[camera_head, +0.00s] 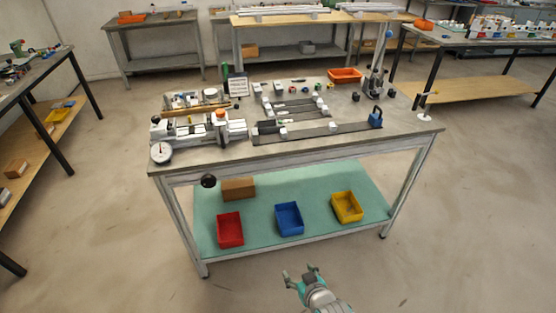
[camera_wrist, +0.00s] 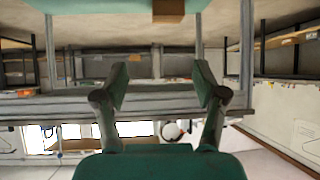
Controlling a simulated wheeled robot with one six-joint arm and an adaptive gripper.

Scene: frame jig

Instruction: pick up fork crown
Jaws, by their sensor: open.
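The main workbench (camera_head: 310,152) stands in front of me with metal jig parts on its top. I cannot tell which of these small parts is the fork crown. A long jig (camera_head: 215,132) lies at the left of the top, and dark bars with small light blocks (camera_head: 297,128) lie in the middle. My gripper (camera_head: 300,273) is low in front of the bench, apart from it. In the wrist view, which looks upside down, my gripper (camera_wrist: 160,82) is open with nothing between its fingers.
The bench's green lower shelf (camera_head: 262,239) holds a red bin (camera_head: 230,230), a blue bin (camera_head: 289,219), a yellow bin (camera_head: 347,207) and a brown box (camera_head: 238,189). A round gauge (camera_head: 161,152) sits at the top's front left. Other benches line the sides and back. Floor before the bench is clear.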

